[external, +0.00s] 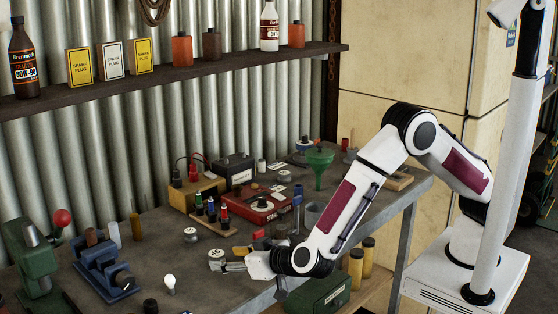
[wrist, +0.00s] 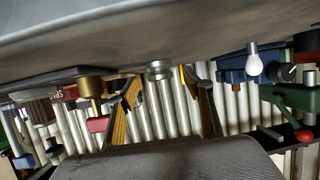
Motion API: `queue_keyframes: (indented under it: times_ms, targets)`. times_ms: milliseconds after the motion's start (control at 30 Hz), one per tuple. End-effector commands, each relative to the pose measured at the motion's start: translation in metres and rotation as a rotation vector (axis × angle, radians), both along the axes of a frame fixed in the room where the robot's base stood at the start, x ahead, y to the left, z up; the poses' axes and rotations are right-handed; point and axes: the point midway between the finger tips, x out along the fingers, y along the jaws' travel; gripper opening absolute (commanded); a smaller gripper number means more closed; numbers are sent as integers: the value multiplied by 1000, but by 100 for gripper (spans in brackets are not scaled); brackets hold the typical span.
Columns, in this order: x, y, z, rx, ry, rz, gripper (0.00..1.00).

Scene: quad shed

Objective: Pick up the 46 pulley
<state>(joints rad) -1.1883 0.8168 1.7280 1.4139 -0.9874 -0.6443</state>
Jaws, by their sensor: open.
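Several small silver discs that look like pulleys show on the workbench (external: 120,275); no number is readable, so I cannot tell which is the 46. One silver disc (external: 216,254) shows at the tip of my gripper (external: 226,264) in the external view. Another disc (external: 190,235) sits a little behind it. In the wrist view, which looks upside down, a silver disc (wrist: 158,70) appears between the open fingertips of my gripper (wrist: 160,83), with a gap on each side. My gripper is low over the bench and empty. Whether the fingers touch the disc cannot be told.
A rack of screwdrivers (external: 211,215) and a red case (external: 256,203) stand behind my gripper. A light bulb (external: 170,283), a blue vise (external: 103,268) and a green press (external: 35,260) are to the left. A green funnel (external: 319,165) stands farther back.

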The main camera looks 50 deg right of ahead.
Motion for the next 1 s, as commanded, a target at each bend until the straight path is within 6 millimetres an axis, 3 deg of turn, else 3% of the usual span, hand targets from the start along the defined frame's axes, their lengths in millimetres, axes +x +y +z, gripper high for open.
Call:
queue_keyframes:
  times_ms: [333,900,1000]
  targets:
    - [32,2,-12,1,0,0,51]
    - [34,2,-13,0,0,0,51]
    - [34,2,-13,0,0,0,25]
